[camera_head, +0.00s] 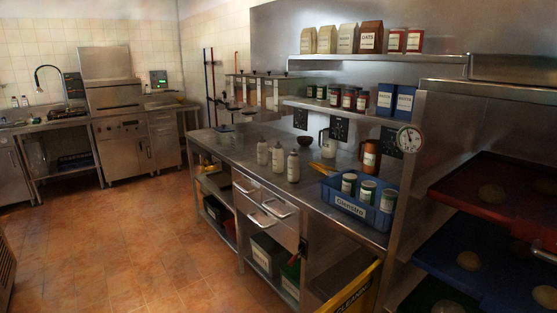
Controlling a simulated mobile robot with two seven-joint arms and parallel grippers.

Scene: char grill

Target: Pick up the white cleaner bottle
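Three pale, whitish bottles stand upright on the steel counter (235,148), close together: a left one (262,153), a middle one (278,159) and a right one (293,167). Their labels are too small to read, so I cannot tell which is the white cleaner bottle. Small bottles (19,102) also stand by the sink at the far left, also unreadable. Neither of my grippers is in view.
A blue crate (356,207) with several cans sits right of the bottles. A dark bowl (304,141) and an orange container (370,156) are behind. The tiled floor (130,235) is clear at left.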

